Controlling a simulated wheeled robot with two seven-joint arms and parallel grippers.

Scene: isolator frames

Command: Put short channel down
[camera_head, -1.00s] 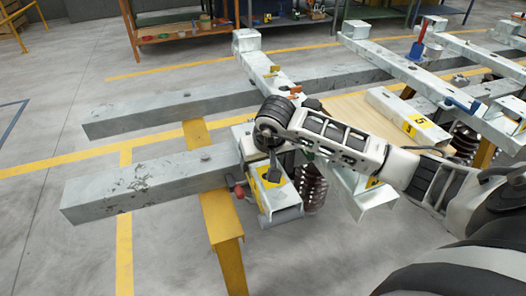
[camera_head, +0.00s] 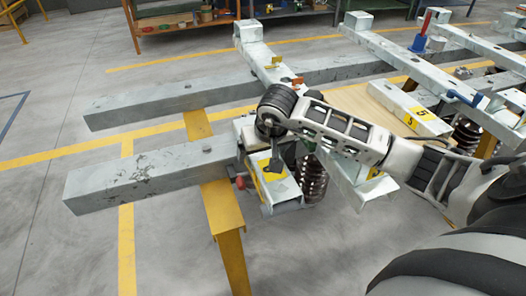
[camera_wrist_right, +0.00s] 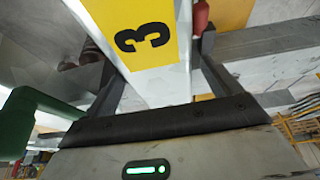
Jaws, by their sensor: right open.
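The short channel (camera_head: 287,207) is a pale metal piece with a yellow label. It rests at the right end of the front grey beam, by the yellow stand. My right gripper (camera_head: 273,168) points down over it from above. In the right wrist view the channel (camera_wrist_right: 165,88) shows its yellow label with a black 3 and lies between the dark open fingers (camera_wrist_right: 158,85). I cannot tell whether either finger touches it. The gripper hides part of the channel in the head view. My left gripper is not in view.
Two long grey beams (camera_head: 150,172) lie on yellow stands (camera_head: 222,208). A red knob (camera_head: 240,183) sits close beside the channel. A coil spring (camera_head: 312,180) and another channel (camera_head: 365,190) stand to the right. A channel labelled 5 (camera_head: 412,110) lies on a wooden board. Floor at left is clear.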

